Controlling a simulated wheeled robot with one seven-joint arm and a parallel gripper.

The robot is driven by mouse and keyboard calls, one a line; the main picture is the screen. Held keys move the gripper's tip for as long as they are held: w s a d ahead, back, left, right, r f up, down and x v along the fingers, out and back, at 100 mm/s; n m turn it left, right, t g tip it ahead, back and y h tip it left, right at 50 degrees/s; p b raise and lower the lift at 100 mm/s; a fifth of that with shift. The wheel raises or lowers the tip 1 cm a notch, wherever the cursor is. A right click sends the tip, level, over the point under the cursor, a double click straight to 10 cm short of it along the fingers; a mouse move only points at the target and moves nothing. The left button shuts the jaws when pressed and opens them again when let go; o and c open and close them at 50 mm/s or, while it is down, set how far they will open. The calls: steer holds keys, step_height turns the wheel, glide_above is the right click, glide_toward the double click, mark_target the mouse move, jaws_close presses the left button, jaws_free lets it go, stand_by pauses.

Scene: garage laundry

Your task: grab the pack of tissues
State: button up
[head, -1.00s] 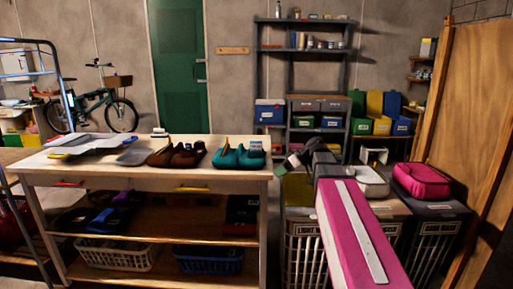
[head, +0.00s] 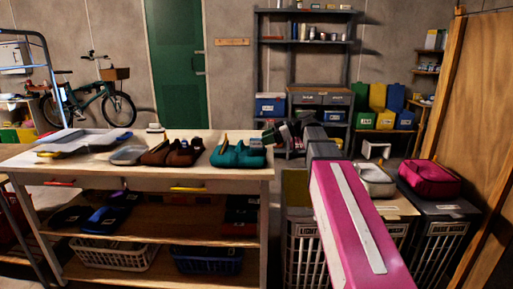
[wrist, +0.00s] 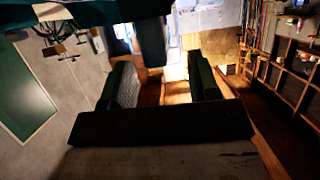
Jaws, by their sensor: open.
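No pack of tissues can be made out for certain. A small pale blue-and-white item (head: 256,143) sits at the back right of the teal slippers (head: 232,156) on the workbench and could be it; it is too small to tell. My gripper (head: 270,135) is open and empty, just right of that item at the bench's right end, and appears apart from it. In the wrist view, the two dark fingers of my gripper (wrist: 162,85) stand wide apart with nothing held between them. A large teal shape (wrist: 75,14) fills the top left there.
Brown slippers (head: 172,153) and a grey item (head: 127,155) stand on the workbench (head: 100,172). A small white object (head: 155,128) is at its back edge. A pink bag (head: 430,178) and a pale bag (head: 375,180) lie on hampers at right. Grey shelving (head: 283,70) stands behind.

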mark_target(256, 142)
steer(key=x, duration=0.4)
steer(key=shift+w+a+f, duration=0.2)
steer(key=shift+a+f, duration=0.1)
steer(key=shift+f, duration=0.05)
steer(key=c, duration=1)
